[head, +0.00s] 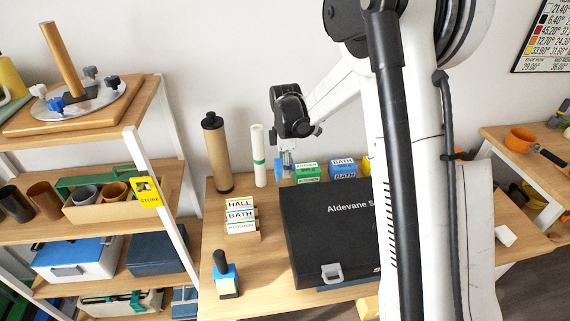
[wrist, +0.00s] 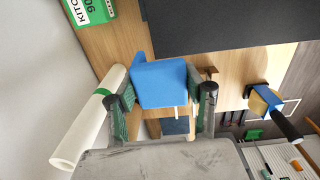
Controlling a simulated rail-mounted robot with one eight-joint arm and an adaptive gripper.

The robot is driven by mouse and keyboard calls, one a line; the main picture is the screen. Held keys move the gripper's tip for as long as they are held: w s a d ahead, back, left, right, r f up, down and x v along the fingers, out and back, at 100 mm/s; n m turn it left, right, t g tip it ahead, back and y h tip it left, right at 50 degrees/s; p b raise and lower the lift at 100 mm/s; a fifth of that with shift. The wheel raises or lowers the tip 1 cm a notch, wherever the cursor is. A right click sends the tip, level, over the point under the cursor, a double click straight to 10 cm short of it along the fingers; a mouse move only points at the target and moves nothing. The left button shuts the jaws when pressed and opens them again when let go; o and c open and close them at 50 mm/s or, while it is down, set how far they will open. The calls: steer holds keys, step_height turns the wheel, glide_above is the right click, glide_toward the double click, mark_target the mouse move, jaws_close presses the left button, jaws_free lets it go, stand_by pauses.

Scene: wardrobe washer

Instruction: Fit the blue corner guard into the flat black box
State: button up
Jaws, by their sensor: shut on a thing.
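The flat black box (head: 330,235) with pale lettering and a grey latch lies on the wooden table, partly hidden behind my arm. A dark part of it shows at the top of the wrist view (wrist: 225,25). My gripper (head: 285,168) is above the back of the table, left of the box's far edge. In the wrist view, my gripper (wrist: 166,95) is shut on the blue corner guard (wrist: 160,80), with one finger on each side. The guard looks like a bent blue piece and is apart from the box. The inside of the box is not visible.
Label blocks (head: 240,215) and green and blue cartons (head: 307,171) are near the box. A blue-based tool (head: 227,280) stands at front left. Shelves (head: 80,225) are left.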

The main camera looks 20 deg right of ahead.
steer(key=b, duration=0.4)
glide_above(285, 189)
steer(key=shift+s+f, duration=0.1)
steer(key=shift+f, duration=2.75)
steer(key=shift+b, duration=0.9)
steer(key=shift+f+b, duration=1.45)
steer(key=shift+f, duration=0.3)
steer(key=shift+r, duration=0.25)
steer(key=shift+r+p, duration=0.8)
steer(key=shift+r, duration=0.5)
steer(key=shift+b, duration=0.35)
